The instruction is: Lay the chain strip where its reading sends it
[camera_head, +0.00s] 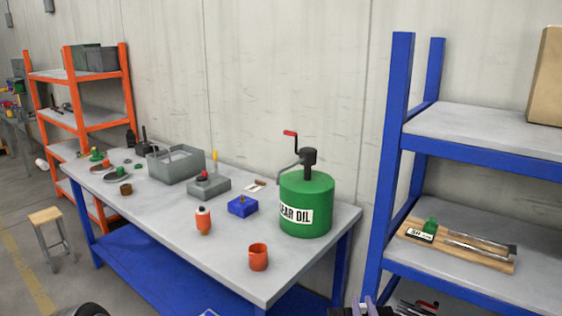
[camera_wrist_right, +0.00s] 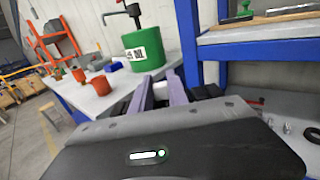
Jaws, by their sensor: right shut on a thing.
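My right gripper (camera_head: 370,308) is at the bottom edge of the head view, between the table and the blue shelf. In the right wrist view its two purple fingers (camera_wrist_right: 162,92) point towards the table corner. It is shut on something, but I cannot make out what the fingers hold. I cannot pick out the chain strip with certainty. A wooden board (camera_head: 490,261) with dark and bright metal strips, a small label and a green knobbed piece (camera_head: 430,226) lies on the blue shelf's middle level. My left gripper is not in view.
The grey-topped table (camera_head: 225,262) carries a green oil drum (camera_head: 306,205) with a crank, an orange cup (camera_head: 258,257), an orange bottle (camera_head: 204,221), a blue block (camera_head: 242,206) and a grey tray (camera_head: 177,165). The blue shelf's post (camera_head: 391,170) stands close right of the table.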

